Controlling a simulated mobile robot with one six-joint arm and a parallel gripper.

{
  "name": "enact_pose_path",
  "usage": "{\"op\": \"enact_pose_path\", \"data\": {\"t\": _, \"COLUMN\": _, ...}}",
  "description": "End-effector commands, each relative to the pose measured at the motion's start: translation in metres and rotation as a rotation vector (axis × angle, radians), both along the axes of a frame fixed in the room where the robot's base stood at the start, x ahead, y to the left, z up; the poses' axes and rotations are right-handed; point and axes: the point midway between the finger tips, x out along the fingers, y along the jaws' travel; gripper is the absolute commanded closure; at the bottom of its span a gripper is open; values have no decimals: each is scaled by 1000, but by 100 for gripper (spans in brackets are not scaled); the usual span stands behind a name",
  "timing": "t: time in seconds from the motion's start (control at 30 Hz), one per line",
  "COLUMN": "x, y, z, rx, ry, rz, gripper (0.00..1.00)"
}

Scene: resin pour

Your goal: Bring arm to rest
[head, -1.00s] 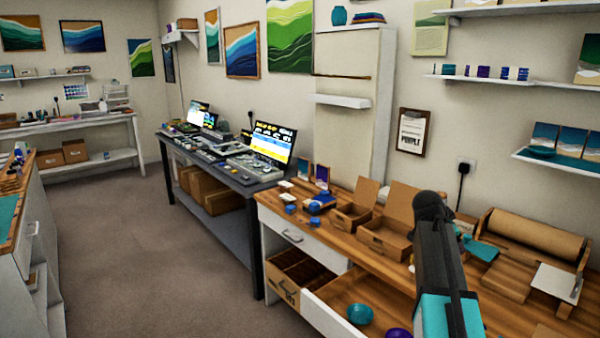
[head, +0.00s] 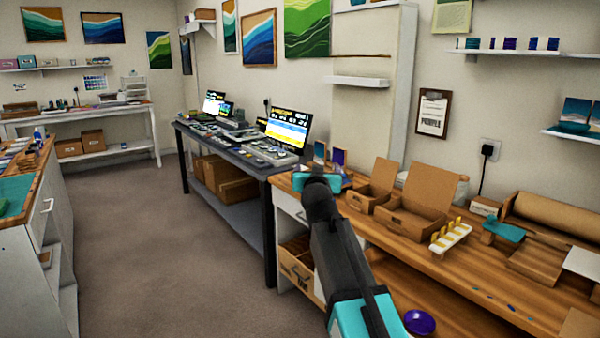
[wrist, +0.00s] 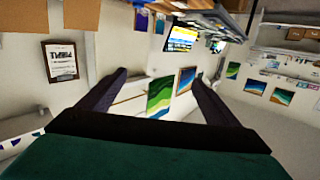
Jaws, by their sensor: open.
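My arm (head: 345,262) rises from the bottom of the head view in front of the wooden workbench. Its teal end part shows near the two small framed pictures, and the fingers cannot be made out there. In the wrist view my gripper (wrist: 160,76) has its two dark fingers spread wide apart with nothing between them. Beyond the fingers are the wall and its framed pictures, seen tilted and upside down.
The wooden workbench (head: 470,268) holds open cardboard boxes (head: 412,215), a white rack with yellow pieces (head: 451,236) and a paper roll (head: 555,225). A purple bowl (head: 420,322) is below its front. A dark desk (head: 250,172) stands beyond. The floor (head: 150,240) at left is clear.

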Motion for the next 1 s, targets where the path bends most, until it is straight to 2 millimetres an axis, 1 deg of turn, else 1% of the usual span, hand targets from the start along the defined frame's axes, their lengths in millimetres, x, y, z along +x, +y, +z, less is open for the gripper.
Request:
{"op": "enact_pose_path", "data": {"t": 0.03, "x": -5, "y": 27, "z": -8, "rx": -18, "ry": -11, "rz": 43, "gripper": 15}}
{"op": "enact_pose_path", "data": {"t": 0.07, "x": -8, "y": 42, "z": -11, "rx": -26, "ry": -18, "rz": 67, "gripper": 15}}
{"op": "enact_pose_path", "data": {"t": 0.1, "x": -12, "y": 60, "z": -17, "rx": -35, "ry": -21, "rz": 97, "gripper": 15}}
{"op": "enact_pose_path", "data": {"t": 0.13, "x": -15, "y": 73, "z": -23, "rx": -39, "ry": -18, "rz": 116, "gripper": 15}}
{"op": "enact_pose_path", "data": {"t": 0.17, "x": -18, "y": 85, "z": -31, "rx": -40, "ry": -12, "rz": 134, "gripper": 15}}
{"op": "enact_pose_path", "data": {"t": 0.2, "x": -22, "y": 100, "z": -43, "rx": -40, "ry": 0, "rz": 156, "gripper": 15}}
{"op": "enact_pose_path", "data": {"t": 0.27, "x": -28, "y": 118, "z": -64, "rx": -30, "ry": 32, "rz": 181, "gripper": 15}}
{"op": "enact_pose_path", "data": {"t": 0.3, "x": -32, "y": 127, "z": -80, "rx": -20, "ry": 58, "rz": 192, "gripper": 15}}
{"op": "enact_pose_path", "data": {"t": 0.37, "x": -38, "y": 138, "z": -105, "rx": -3, "ry": 104, "rz": 204, "gripper": 15}}
{"op": "enact_pose_path", "data": {"t": 0.4, "x": -42, "y": 143, "z": -121, "rx": 9, "ry": 136, "rz": 208, "gripper": 15}}
{"op": "enact_pose_path", "data": {"t": 0.47, "x": -48, "y": 149, "z": -146, "rx": 26, "ry": 184, "rz": 210, "gripper": 15}}
{"op": "enact_pose_path", "data": {"t": 0.5, "x": -52, "y": 151, "z": -163, "rx": 36, "ry": 219, "rz": 209, "gripper": 15}}
{"op": "enact_pose_path", "data": {"t": 0.53, "x": -55, "y": 153, "z": -174, "rx": 44, "ry": 244, "rz": 209, "gripper": 15}}
{"op": "enact_pose_path", "data": {"t": 0.6, "x": -63, "y": 153, "z": -202, "rx": 58, "ry": 304, "rz": 203, "gripper": 15}}
{"op": "enact_pose_path", "data": {"t": 0.67, "x": -71, "y": 153, "z": -226, "rx": 69, "ry": 356, "rz": 196, "gripper": 15}}
{"op": "enact_pose_path", "data": {"t": 0.7, "x": -76, "y": 151, "z": -242, "rx": 75, "ry": 390, "rz": 191, "gripper": 15}}
{"op": "enact_pose_path", "data": {"t": 0.87, "x": -99, "y": 137, "z": -300, "rx": 84, "ry": 526, "rz": 159, "gripper": 15}}
{"op": "enact_pose_path", "data": {"t": 1.0, "x": -121, "y": 116, "z": -348, "rx": 80, "ry": 642, "rz": 127, "gripper": 15}}
